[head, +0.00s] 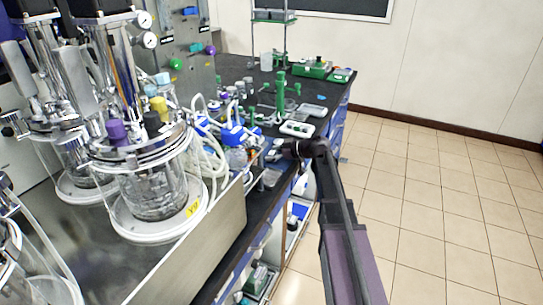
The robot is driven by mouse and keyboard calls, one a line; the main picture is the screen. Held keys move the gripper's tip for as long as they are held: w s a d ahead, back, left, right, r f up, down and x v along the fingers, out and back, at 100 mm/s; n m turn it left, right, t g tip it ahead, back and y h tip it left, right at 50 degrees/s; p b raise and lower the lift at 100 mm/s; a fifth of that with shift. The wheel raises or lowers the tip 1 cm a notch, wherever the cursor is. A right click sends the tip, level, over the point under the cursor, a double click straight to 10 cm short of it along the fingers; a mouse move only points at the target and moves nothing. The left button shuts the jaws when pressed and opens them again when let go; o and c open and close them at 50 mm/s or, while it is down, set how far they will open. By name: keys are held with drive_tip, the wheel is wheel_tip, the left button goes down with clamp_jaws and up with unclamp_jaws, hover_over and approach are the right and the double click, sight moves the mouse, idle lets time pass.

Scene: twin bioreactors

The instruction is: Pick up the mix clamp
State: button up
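My arm reaches in from the lower right. My gripper (279,151) is at its far end, over the right edge of the dark bench, and is too small and dark to show whether its fingers are open or shut. Blue pieces (235,134) with white tubing sit on the bench just left of my gripper. I cannot tell which of the small parts there is the mix clamp. The surface directly under my gripper is partly hidden by it.
A glass bioreactor vessel (155,190) with a steel lid stands at the left, with another behind it. White tubes (211,165) loop beside it. A metal panel (195,255) edges the bench's near part. A white tray (297,129) lies behind my gripper. The tiled floor (440,210) is clear.

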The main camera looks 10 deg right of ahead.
sight(272, 153)
drive_tip(key=c, duration=0.3)
drive_tip(key=shift+r, duration=0.2)
wheel_tip(272, 153, up, 4)
drive_tip(key=p, duration=0.3)
drive_tip(key=shift+f+p, duration=0.25)
drive_tip(key=shift+p, duration=0.15)
drive_tip(key=s, duration=1)
drive_tip(key=s+r+p, duration=0.1)
drive_tip(key=s, duration=0.5)
drive_tip(key=shift+a, duration=0.15)
drive_tip(key=shift+r, duration=0.15)
